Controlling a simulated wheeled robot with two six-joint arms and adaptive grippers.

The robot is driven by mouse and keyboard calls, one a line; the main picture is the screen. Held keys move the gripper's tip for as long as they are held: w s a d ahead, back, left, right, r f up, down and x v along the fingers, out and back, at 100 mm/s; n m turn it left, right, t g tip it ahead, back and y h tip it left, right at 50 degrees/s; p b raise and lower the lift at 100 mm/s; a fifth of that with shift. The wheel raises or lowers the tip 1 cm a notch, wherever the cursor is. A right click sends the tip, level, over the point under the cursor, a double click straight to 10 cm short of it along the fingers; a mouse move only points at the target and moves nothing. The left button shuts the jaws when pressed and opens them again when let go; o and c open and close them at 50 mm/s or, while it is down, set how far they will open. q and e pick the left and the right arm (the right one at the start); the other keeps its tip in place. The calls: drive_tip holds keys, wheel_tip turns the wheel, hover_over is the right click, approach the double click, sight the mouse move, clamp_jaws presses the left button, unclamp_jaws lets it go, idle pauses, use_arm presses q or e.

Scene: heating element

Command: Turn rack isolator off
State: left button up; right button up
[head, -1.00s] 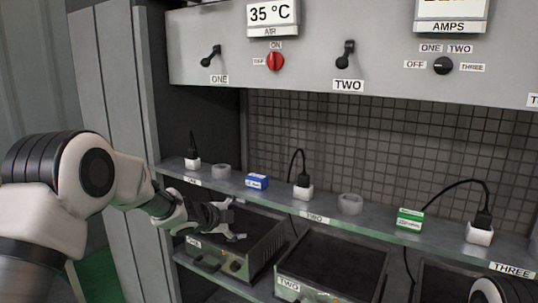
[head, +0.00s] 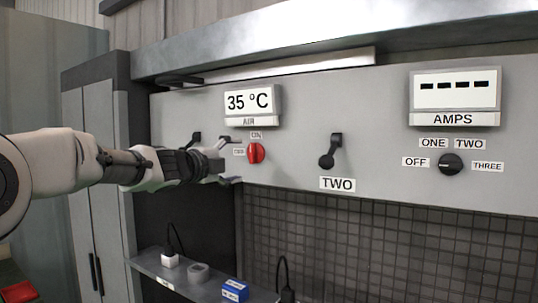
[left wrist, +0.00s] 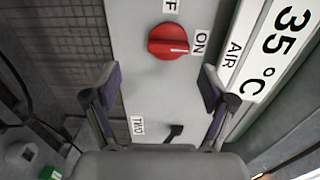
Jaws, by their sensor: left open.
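The red rotary knob (head: 256,153) is on the grey panel below the 35 °C AIR display, with an ON label above it and an OFF label to its left. It also shows in the left wrist view (left wrist: 170,42), where its white mark points toward the ON label (left wrist: 200,42). My left gripper (head: 232,163) is open and empty, just left of the knob in the head view. In the left wrist view its fingers (left wrist: 158,85) are spread apart, with the knob beyond them toward the top, not between the tips. My right gripper is out of view.
Lever TWO (head: 330,152) is right of the knob. Another lever (head: 195,138) is partly hidden behind my left gripper. The AMPS display (head: 455,92) shows dashes above a black selector (head: 451,164). A shelf (head: 150,265) with plugs and a blue box (head: 235,290) lies below.

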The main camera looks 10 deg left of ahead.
sight(250, 153)
use_arm(q)
drive_tip(key=shift+r+p+x, duration=0.25)
drive_tip(key=shift+p+x, duration=0.3)
drive_tip(key=shift+x, duration=0.7)
drive_tip(key=r+p, duration=0.1)
drive_tip(key=p, duration=0.2)
drive_tip(key=shift+r, duration=0.4)
drive_tip(key=w, duration=0.1)
drive_tip(key=w+d+f, duration=0.1)
drive_tip(key=w, duration=0.2)
drive_tip(key=shift+w+d+f, duration=0.2)
drive_tip(key=shift+d+f, duration=0.15)
drive_tip(key=shift+f, duration=0.05)
drive_tip(key=shift+w, duration=0.1)
drive_tip(key=shift+s+a+r, duration=0.25)
drive_tip(key=shift+s+a, duration=0.1)
drive_tip(key=shift+s, duration=0.3)
drive_tip(key=c, duration=0.8)
drive_tip(key=shift+s, duration=0.1)
drive_tip(key=c, duration=0.4)
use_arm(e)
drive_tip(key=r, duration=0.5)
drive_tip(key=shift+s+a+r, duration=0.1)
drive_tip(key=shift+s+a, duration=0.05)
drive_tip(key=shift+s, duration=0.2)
